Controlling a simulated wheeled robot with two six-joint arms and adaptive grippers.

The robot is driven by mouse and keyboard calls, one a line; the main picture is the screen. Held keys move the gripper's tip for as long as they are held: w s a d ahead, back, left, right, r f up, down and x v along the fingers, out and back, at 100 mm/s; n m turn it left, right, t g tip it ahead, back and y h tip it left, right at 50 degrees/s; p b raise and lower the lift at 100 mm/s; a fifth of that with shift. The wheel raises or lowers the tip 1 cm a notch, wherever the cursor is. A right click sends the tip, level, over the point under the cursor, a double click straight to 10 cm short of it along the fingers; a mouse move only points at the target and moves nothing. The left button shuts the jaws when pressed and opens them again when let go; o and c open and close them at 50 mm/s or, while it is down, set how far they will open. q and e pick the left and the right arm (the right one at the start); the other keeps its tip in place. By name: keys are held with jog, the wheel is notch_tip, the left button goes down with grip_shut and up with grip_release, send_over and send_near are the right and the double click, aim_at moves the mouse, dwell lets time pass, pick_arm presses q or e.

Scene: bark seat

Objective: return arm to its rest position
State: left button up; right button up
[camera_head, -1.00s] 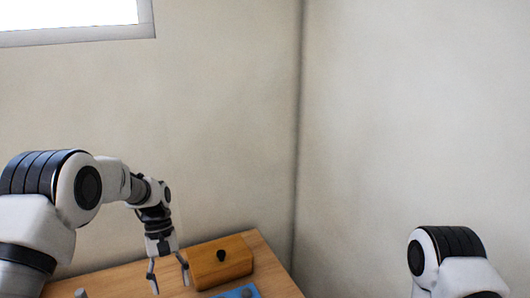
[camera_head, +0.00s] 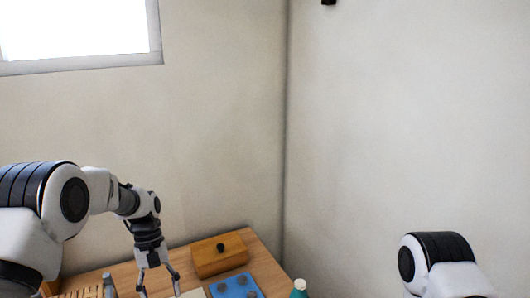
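My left arm comes in from the left, bent, with its gripper (camera_head: 159,283) pointing down over the wooden table (camera_head: 120,272). The two fingers are apart and nothing shows between them; the fingertips are close to the lower picture edge. Of my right arm only a white and black upper part shows at the lower right; its gripper is out of the picture.
A wooden box with a black knob (camera_head: 219,256) stands at the table's back right. A blue board with round grey spots (camera_head: 236,286) lies in front of it. A grey upright object (camera_head: 108,285) and a slatted wooden piece (camera_head: 78,293) are at the left. Walls close off the back and right.

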pick_arm(q)
jog(key=shift+m+t+y, duration=0.6)
jog(key=shift+m+t, duration=0.1)
jog(key=shift+t, duration=0.1)
jog(key=s+f, duration=0.3)
jog(key=f, duration=0.3)
jog(key=s+f, duration=0.4)
jog(key=f, duration=0.2)
jog(key=s+f, duration=0.4)
jog(key=f, duration=0.3)
jog(key=shift+s+a, duration=0.25)
jog(key=shift+a, duration=0.1)
jog(key=s+f+m+t, duration=0.1)
jog(key=s+f+m, duration=0.15)
jog(key=s, duration=0.75)
jog(key=s+f+m+t, duration=0.1)
jog(key=s+f, duration=0.2)
jog(key=s, duration=0.8)
notch_tip(320, 180, down, 13)
jog(key=b, duration=1.3)
jog(key=shift+r+t+y, duration=0.2)
jog(key=shift+t+y, duration=0.1)
jog(key=shift+y, duration=0.1)
pick_arm(e)
notch_tip(320, 180, down, 13)
jog(key=shift+f, duration=0.15)
pick_arm(q)
jog(key=shift+d, duration=0.1)
